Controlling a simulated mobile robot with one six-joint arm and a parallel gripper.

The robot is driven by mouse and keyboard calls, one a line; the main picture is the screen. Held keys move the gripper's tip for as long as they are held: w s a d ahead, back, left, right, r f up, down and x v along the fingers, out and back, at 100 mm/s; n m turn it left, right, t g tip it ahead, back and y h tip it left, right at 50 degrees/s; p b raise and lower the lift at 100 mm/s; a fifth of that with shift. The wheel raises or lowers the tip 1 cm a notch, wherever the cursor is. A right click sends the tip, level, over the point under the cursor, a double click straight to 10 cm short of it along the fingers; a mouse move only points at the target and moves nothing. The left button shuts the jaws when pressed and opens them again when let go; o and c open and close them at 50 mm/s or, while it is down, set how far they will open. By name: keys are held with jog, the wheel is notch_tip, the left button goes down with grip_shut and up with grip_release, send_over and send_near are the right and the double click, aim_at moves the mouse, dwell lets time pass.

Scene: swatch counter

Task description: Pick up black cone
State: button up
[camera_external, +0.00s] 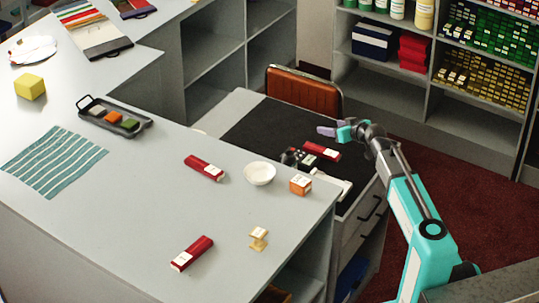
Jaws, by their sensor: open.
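I cannot make out a clear black cone in the external view. A small cluster of dark objects (296,158) sits on the black desk top, left of a red box (321,151). The cone may be among them, but their shapes are too small and dark to tell. My gripper (327,131) is over the black desk area, above and slightly right of this cluster in the picture. A lavender part and a teal part show at its end. It is open, and nothing is visible in it.
The grey counter holds a white bowl (259,173), an orange box (300,184), a yellow spool (259,239), a red box (204,167), another red box (192,253) and a dark tray (132,130). An orange chair (304,91) stands behind the desk. Shelves (480,126) stand behind.

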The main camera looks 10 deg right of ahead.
jog(key=n+g+b, duration=0.1)
jog(key=b, duration=0.1)
send_over(292, 156)
notch_tip(292, 156, down, 3)
jog(key=shift+s+d+r+y, duration=0.15)
jog(key=shift+s+d+y, duration=0.05)
jog(key=shift+s+y, duration=0.1)
jog(key=shift+f+p, duration=0.3)
jog(key=shift+f, duration=1.45)
jog(key=shift+f, duration=0.15)
jog(key=shift+f, duration=1.45)
jog(key=shift+p+x, duration=0.4)
jog(key=shift+x, duration=1.2)
